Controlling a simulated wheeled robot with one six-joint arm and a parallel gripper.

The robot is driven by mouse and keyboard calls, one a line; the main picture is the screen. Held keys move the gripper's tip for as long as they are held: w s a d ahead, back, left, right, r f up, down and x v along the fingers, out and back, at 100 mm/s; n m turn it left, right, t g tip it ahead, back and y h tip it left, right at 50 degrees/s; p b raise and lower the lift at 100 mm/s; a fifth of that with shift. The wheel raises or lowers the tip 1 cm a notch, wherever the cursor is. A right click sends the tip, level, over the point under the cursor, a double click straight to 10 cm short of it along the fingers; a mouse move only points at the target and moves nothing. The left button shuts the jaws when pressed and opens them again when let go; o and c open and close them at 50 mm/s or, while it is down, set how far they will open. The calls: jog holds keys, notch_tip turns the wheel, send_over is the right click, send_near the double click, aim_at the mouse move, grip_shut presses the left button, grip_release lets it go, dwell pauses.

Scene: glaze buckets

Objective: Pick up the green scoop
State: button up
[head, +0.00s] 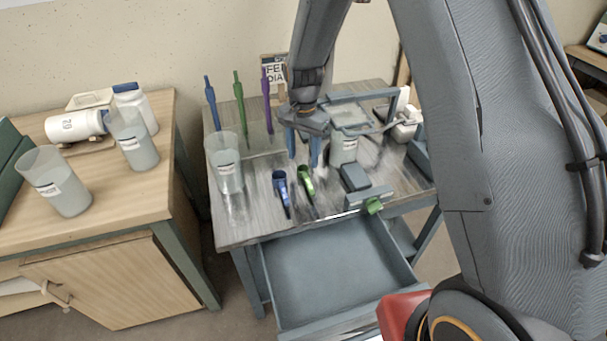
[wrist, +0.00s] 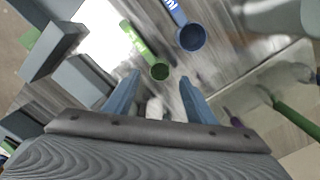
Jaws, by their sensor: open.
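The green scoop (head: 306,181) lies on the grey worktable, to the right of a blue scoop (head: 282,188) of similar shape. My gripper (head: 303,163) hangs over the table just behind the scoops, its two blue fingers apart with nothing between them. In the wrist view the green scoop (wrist: 158,68) has its round cup near the gap between my open fingers (wrist: 154,82), and its handle runs up and left. The blue scoop (wrist: 190,36) lies beside it, to the right. The fingers do not touch either scoop.
Blue, green and purple upright tools stand behind. A grey block (head: 355,178) lies right of the scoops. A drawer (head: 335,270) hangs open in front.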

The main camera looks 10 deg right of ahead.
aim_at(303, 169)
jog(key=shift+s+a+f+p, duration=0.1)
jog(key=shift+f+p, duration=0.25)
jog(key=shift+f, duration=0.95)
jog(key=shift+s+f+p, duration=0.1)
jog(key=shift+f+p, duration=0.25)
jog(key=shift+f, duration=0.9)
jog(key=c, duration=1.1)
